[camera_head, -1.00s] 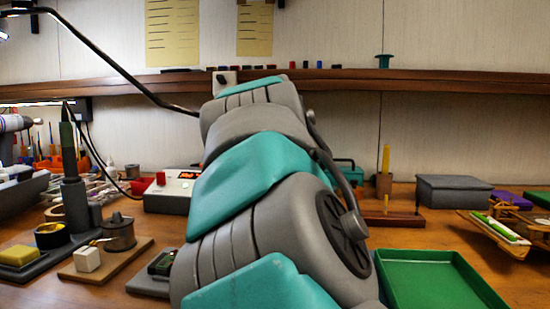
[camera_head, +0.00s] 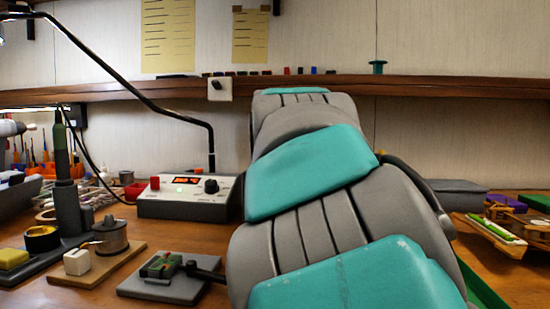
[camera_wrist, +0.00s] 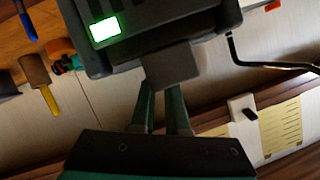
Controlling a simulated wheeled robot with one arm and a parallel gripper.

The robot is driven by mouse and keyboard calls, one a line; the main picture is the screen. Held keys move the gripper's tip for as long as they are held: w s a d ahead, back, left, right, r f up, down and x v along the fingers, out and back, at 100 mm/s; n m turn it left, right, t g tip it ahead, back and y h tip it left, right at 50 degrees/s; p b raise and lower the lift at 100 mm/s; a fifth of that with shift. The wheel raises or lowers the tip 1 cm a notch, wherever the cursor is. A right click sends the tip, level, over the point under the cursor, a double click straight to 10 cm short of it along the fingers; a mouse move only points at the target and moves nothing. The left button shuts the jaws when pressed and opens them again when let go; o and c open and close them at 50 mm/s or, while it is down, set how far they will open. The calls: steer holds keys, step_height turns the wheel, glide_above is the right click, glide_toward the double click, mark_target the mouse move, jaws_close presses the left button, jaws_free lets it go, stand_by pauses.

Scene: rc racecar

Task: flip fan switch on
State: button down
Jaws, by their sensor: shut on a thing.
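In the wrist view, my gripper (camera_wrist: 163,90) has its two teal fingers close together on a dark grey block (camera_wrist: 171,66). The block meets a dark slatted body (camera_wrist: 165,18) with a lit green panel (camera_wrist: 105,28); I cannot tell whether this is the fan. A white plate with a black toggle (camera_head: 218,87) sits on the shelf edge left of my arm in the head view. It also shows at the right of the wrist view (camera_wrist: 243,107), apart from my fingers. Neither view labels a fan switch. My arm hides my gripper in the head view.
A power unit (camera_head: 188,196) with an orange display stands left of my arm. A black bent lamp arm (camera_head: 125,75) crosses above it. A soldering stand (camera_head: 68,205) and a small vise (camera_head: 162,268) are at left. A wooden shelf (camera_head: 450,90) spans the wall.

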steer(key=c, duration=0.9)
jaws_free()
steer(key=shift+s, duration=0.1)
steer(key=v, duration=0.7)
steer(key=shift+s+r, duration=0.15)
steer(key=shift+s, duration=0.15)
